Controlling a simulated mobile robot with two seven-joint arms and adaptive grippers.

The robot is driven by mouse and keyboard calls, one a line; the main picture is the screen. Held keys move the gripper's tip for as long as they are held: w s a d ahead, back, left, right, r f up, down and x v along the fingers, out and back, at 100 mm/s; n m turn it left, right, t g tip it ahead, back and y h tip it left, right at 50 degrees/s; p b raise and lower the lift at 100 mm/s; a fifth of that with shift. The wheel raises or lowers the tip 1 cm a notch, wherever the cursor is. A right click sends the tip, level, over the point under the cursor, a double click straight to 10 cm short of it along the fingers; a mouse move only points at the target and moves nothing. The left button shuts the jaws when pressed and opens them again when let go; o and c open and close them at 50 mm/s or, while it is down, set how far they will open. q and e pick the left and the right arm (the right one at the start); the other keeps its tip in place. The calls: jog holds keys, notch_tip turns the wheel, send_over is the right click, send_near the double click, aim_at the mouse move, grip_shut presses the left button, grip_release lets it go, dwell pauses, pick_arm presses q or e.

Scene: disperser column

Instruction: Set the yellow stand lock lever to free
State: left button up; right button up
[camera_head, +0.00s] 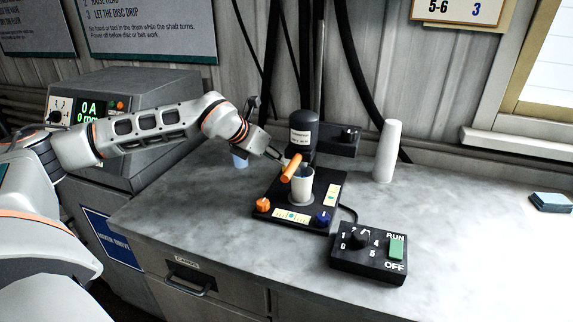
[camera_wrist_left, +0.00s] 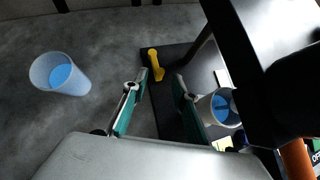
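The yellow lever (camera_wrist_left: 155,65) sits on the edge of the dark stand base in the left wrist view, just beyond my left fingertips. I cannot make it out in the head view, where the stand and my gripper cover that area. My left gripper (camera_wrist_left: 161,80) is open and empty, with its two fingers apart and pointing towards the lever. In the head view, my left gripper (camera_head: 272,150) is at the left rear of the disperser stand (camera_head: 304,135). My right gripper is in neither view.
A white beaker (camera_head: 301,187) with blue contents stands on the stand base beside an orange handle (camera_head: 291,167). A cup (camera_wrist_left: 60,75) with blue liquid is left of my gripper. A control box (camera_head: 368,252) and white cylinder (camera_head: 387,150) stand rightward. The right counter is mostly clear.

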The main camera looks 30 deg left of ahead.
pick_arm(q)
jog(key=shift+x, duration=2.75)
